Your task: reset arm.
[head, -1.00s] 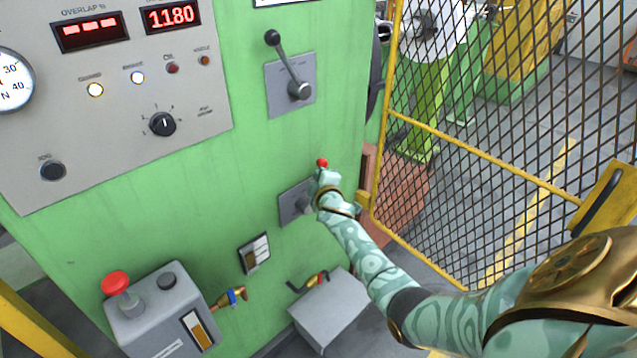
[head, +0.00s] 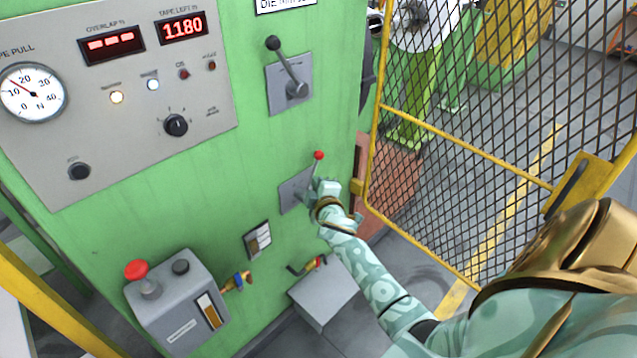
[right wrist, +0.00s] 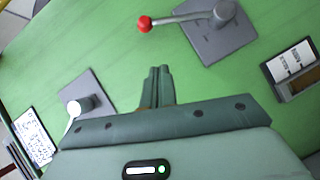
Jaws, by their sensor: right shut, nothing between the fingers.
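A short lever with a red ball knob (head: 319,155) sits on a grey plate (head: 292,192) low on the green cabinet front. In the head view its knob points up. My right gripper (head: 326,188) is in front of this plate, just below the knob, and hides part of the lever. In the right wrist view the right gripper's fingers (right wrist: 159,84) are together and empty, apart from the red knob (right wrist: 145,23) and its lever. A larger dark-knobbed lever (head: 288,68) is on another grey plate above. My left gripper is out of view.
A panel (head: 110,100) with a gauge, displays and a dial is at the upper left. A grey box with a red button (head: 137,270) is at the lower left. A yellow-framed mesh guard (head: 480,110) stands right of the cabinet. A grey box (head: 322,295) sits below the lever.

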